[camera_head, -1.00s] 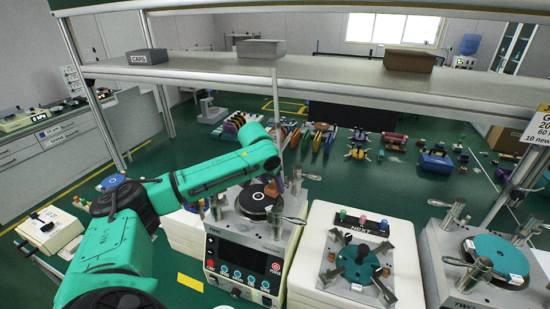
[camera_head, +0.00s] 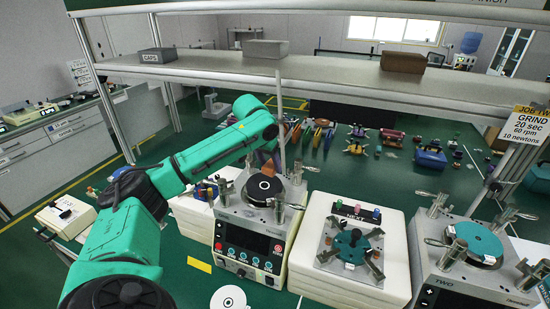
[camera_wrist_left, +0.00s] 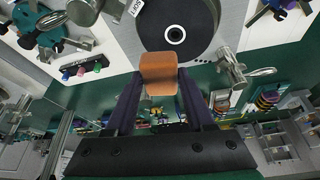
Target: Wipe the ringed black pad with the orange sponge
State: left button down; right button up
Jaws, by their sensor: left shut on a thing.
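The black pad (camera_head: 259,194) with a white ring at its centre lies on top of the left lapping machine. In the left wrist view the pad (camera_wrist_left: 190,14) fills the top middle. The orange sponge (camera_head: 268,171) is at the pad's far edge in the head view. It also shows in the left wrist view (camera_wrist_left: 158,73), overlapping the pad's near edge; I cannot tell if it touches. My left gripper (camera_wrist_left: 159,85) is shut on the sponge, a dark finger on each side. In the head view the gripper is mostly hidden behind the sponge and machine. My right gripper is not in view.
Metal clamps (camera_head: 279,208) stand around the pad. A white block labelled NEXT (camera_head: 310,245) with a teal fixture is to the right, then a second machine (camera_head: 450,262) with a teal pad. A shelf (camera_head: 330,76) with boxes spans above. A white disc (camera_head: 229,301) lies in front.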

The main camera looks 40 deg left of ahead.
pick_arm(q)
jog(key=shift+a+r, duration=0.15)
jog(key=shift+r, duration=0.1)
notch_tip(320, 180, up, 6)
jog(key=shift+w+r, duration=0.1)
jog(key=shift+r, duration=0.1)
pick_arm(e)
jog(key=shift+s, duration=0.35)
pick_arm(q)
jog(key=shift+d, duration=0.2)
dwell(0.5)
